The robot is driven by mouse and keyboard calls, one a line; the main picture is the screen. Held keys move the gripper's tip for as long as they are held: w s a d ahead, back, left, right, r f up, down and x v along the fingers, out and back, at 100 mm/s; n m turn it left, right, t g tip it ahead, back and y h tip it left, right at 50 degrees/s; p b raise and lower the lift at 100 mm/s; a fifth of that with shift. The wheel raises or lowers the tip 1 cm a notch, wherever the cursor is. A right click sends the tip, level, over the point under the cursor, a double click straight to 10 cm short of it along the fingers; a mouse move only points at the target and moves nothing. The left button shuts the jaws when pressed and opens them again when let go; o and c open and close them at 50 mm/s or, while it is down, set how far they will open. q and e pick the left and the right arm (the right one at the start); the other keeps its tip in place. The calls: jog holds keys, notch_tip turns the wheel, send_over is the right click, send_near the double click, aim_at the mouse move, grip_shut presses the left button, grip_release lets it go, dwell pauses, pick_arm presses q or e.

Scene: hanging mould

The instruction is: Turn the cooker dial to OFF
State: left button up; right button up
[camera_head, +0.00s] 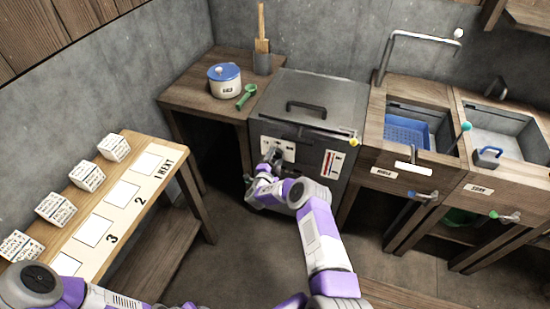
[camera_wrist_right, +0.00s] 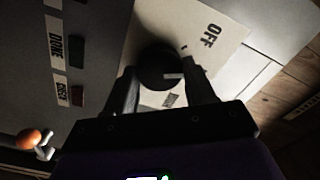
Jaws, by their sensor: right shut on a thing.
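The cooker (camera_head: 318,95) is a dark grey box with a lid handle, between the wooden side table and the sinks. Its black round dial (camera_wrist_right: 157,66) sits on a pale plate (camera_wrist_right: 200,22) marked OFF at upper right in the right wrist view. A short white mark on the dial lies toward the right, below the OFF word. My right gripper (camera_wrist_right: 164,85) is shut on the dial, one finger on each side. In the head view my right gripper (camera_head: 270,160) is at the cooker's front and mostly hides the dial. My left gripper is out of view.
DONE and another label with coloured blocks (camera_wrist_right: 75,55) sit beside the dial plate. A yellow-tipped lever (camera_head: 353,142) is at the cooker's right edge. A white pot (camera_head: 225,82) and green scoop (camera_head: 246,96) stand on the side table. Floor below the cooker is clear.

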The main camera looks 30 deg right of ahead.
jog(key=n, duration=0.3)
jog(key=shift+n, duration=0.3)
jog(key=shift+n+b, duration=0.5)
jog(key=shift+n, duration=1.3)
jog(key=shift+f, duration=0.1)
jog(key=o, duration=1)
jog(key=shift+o, duration=0.2)
jog(key=shift+s+a, duration=0.15)
jog(key=shift+a, duration=0.15)
jog(key=p+v, duration=0.2)
jog(key=v, duration=0.5)
